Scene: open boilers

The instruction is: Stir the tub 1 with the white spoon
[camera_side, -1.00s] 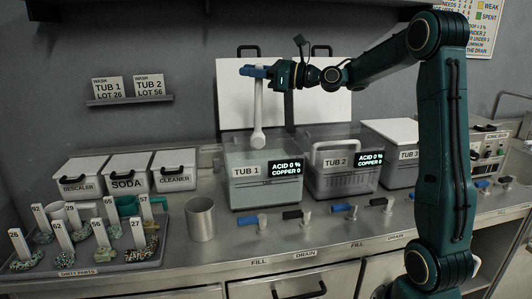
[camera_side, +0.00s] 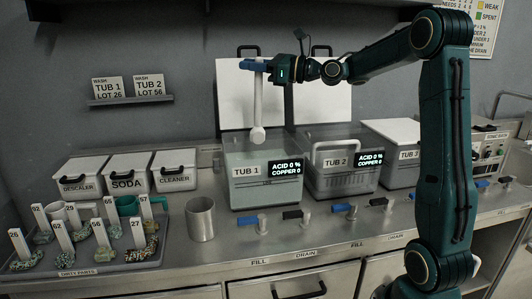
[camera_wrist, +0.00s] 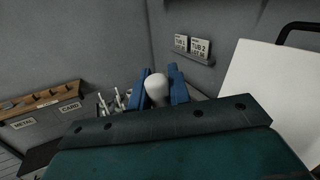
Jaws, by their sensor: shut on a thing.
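The white spoon (camera_side: 259,105) hangs upright from my gripper (camera_side: 257,67), which is shut on its upper end. In the wrist view the spoon's rounded white end (camera_wrist: 157,88) shows between my gripper's blue fingers (camera_wrist: 160,88). The spoon's bowl end is above tub 1 (camera_side: 246,195), near the level of its rim and apart from the walls. Tub 1 is an open clear-sided tub with liquid. Its display (camera_side: 286,168) reads ACID 0 % and COPPER 0.
Tub 2 (camera_side: 337,188) stands right of tub 1 with a handled basket in it. Tub 3 (camera_side: 400,172) is lidded. White lids (camera_side: 237,95) stand upright behind the tubs. A metal cup (camera_side: 201,220) and a tray of tagged parts (camera_side: 165,245) are to the left.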

